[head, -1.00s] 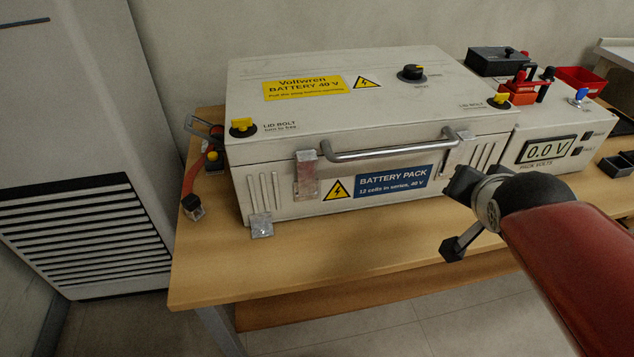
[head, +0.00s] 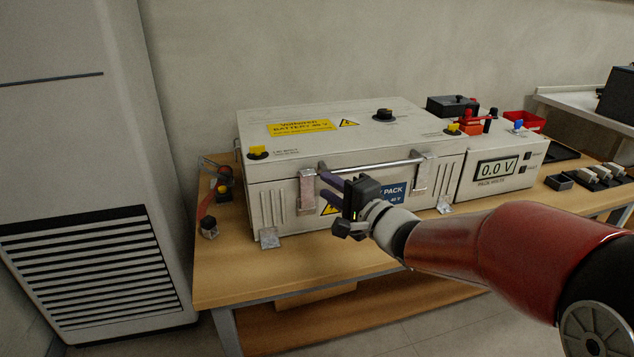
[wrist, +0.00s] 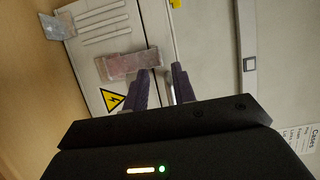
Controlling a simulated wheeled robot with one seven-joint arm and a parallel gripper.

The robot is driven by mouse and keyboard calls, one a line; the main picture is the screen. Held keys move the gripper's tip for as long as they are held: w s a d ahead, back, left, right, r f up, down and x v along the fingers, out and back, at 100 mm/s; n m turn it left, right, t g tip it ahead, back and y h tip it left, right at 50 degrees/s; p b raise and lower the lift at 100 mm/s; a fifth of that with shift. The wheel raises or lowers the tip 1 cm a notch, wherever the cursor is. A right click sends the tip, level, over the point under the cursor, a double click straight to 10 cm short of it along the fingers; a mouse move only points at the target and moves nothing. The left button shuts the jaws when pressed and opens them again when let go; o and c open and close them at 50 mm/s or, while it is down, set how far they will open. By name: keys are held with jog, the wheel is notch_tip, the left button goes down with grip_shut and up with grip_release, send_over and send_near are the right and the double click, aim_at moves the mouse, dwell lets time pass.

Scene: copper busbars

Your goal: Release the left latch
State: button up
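The left latch (head: 307,188) is a worn metal plate on the front of the battery pack (head: 272,172), near its left end. It also shows in the wrist view (wrist: 130,66), with a reddish face. My gripper (head: 326,185) is just to the right of the latch, in front of the pack. In the wrist view, the purple fingers (wrist: 162,70) are apart with nothing gripped between them. The left-hand finger overlaps the latch's end in that view; I cannot tell whether they touch.
The bar handle (head: 372,164) runs along the front close above my fingers. A right latch (head: 421,172) sits further along. A metal foot bracket (head: 269,238) stands at the lower left corner. The wooden table (head: 300,263) is clear in front. A tall vented cabinet (head: 90,170) stands left.

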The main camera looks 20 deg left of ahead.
aim_at(312, 176)
jog(key=x, duration=0.5)
jog(key=shift+w+a, duration=0.1)
grip_shut()
dwell(1.3)
